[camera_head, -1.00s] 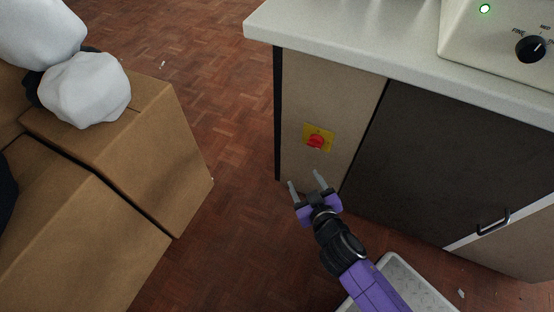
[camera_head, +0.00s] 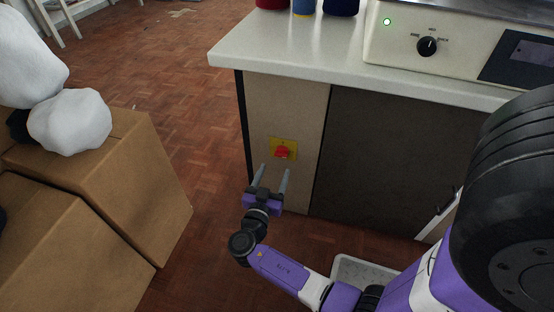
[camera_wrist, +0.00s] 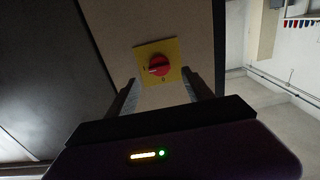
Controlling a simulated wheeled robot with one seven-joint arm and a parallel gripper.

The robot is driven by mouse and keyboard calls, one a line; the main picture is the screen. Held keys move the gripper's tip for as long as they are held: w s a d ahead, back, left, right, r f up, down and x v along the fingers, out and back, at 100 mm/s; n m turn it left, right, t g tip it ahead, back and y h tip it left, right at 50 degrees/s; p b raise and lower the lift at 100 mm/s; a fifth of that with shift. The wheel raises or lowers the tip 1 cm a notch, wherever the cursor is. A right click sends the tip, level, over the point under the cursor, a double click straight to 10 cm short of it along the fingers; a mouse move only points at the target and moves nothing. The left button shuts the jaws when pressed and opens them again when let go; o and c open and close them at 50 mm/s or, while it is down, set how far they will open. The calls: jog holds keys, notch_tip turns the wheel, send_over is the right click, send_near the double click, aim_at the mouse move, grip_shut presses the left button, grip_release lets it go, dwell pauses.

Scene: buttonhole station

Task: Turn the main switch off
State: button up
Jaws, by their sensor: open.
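The main switch is a red rotary knob (camera_head: 282,152) on a yellow plate (camera_head: 291,144), set on the beige side panel of the cabinet under the counter. In the wrist view the red knob (camera_wrist: 159,65) sits on its yellow plate (camera_wrist: 142,51) ahead of the fingers, with a pale pointer mark toward the plate's left. My gripper (camera_head: 272,171) is open and empty, just in front of and slightly below the knob, with its two fingers apart. In the wrist view the fingers of my gripper (camera_wrist: 160,92) lie either side below the knob. No contact with the knob is visible.
The pale counter (camera_head: 260,55) overhangs the panel and carries a machine with a black dial (camera_head: 428,46) and a lit green lamp. Cardboard boxes (camera_head: 150,180) with white bags stand at the left. A grey tray (camera_head: 362,271) lies on the floor. Open floor lies between boxes and cabinet.

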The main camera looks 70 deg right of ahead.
aim_at(282, 153)
jog(key=d+b, duration=0.1)
jog(key=d, duration=0.6)
jog(key=shift+w, duration=0.25)
jog(key=shift+d, duration=0.1)
grip_shut()
